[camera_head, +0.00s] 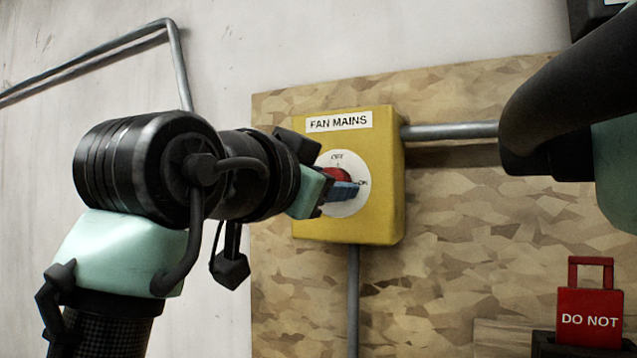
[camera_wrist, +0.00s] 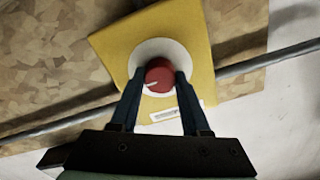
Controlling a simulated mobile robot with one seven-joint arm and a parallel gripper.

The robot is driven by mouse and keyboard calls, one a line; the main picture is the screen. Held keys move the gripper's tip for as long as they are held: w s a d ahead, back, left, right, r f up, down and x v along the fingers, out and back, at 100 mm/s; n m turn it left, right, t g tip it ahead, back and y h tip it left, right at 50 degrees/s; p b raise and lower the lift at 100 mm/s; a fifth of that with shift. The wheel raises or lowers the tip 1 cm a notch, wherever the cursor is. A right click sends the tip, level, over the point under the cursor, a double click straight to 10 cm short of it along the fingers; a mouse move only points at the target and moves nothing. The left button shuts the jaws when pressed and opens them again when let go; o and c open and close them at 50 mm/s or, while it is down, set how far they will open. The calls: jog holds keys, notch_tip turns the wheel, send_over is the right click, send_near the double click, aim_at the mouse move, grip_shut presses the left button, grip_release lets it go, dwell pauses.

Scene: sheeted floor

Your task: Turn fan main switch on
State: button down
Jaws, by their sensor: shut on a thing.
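The yellow fan mains box (camera_head: 377,215) is fixed to a wooden board and carries a "FAN MAINS" label (camera_head: 339,121). A white round dial plate (camera_head: 335,200) on its front reads OFF at the top and ON at the right. The red knob (camera_head: 337,175) sits in the dial's middle, partly hidden by my gripper (camera_head: 345,190). In the wrist view the red knob (camera_wrist: 159,76) lies between the two blue fingers of my gripper (camera_wrist: 159,82), which are shut on it. A pale pointer line on the knob points left in that view. The box (camera_wrist: 195,40) appears rotated there.
A grey conduit (camera_head: 450,131) runs right from the box and another (camera_head: 353,290) runs down. A red "DO NOT" tag (camera_head: 590,305) is at the lower right. A black and teal arm-like part fills the upper right.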

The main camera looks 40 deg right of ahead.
jog(key=shift+r, duration=0.1)
dwell(0.3)
jog(key=shift+c, duration=1.9)
grip_release()
jog(key=b+v, duration=0.5)
jog(key=v, duration=0.8)
jog(key=shift+b, duration=0.4)
